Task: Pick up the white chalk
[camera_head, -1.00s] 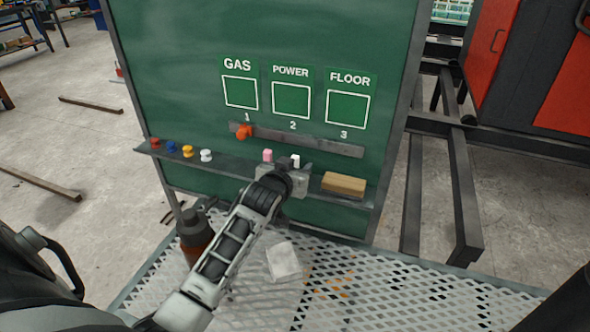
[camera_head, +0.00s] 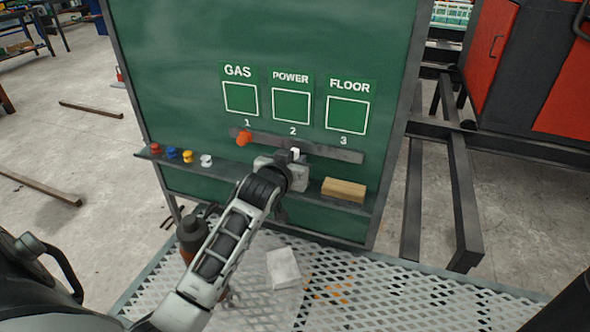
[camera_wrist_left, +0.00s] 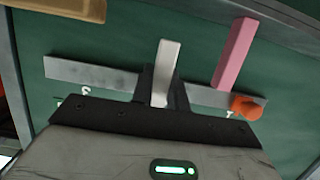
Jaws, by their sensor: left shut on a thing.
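My left gripper (camera_head: 295,158) is in front of the green board, just above its ledge. It is shut on the white chalk (camera_head: 295,153), whose top sticks up between the fingertips. In the left wrist view the white chalk (camera_wrist_left: 164,72) stands lengthwise between the dark fingers, its lower end hidden by the gripper. A pink chalk (camera_wrist_left: 235,52) is beside it in that view, apart from the fingers. In the head view the pink chalk is hidden behind my gripper. My right gripper is not in view.
The ledge (camera_head: 225,174) holds red, blue, yellow and white small pieces at left and a wooden block (camera_head: 343,190) at right. A grey strip (camera_head: 330,151) with an orange knob (camera_head: 244,137) crosses the board (camera_head: 180,60). A dark bottle (camera_head: 192,235) stands near my forearm.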

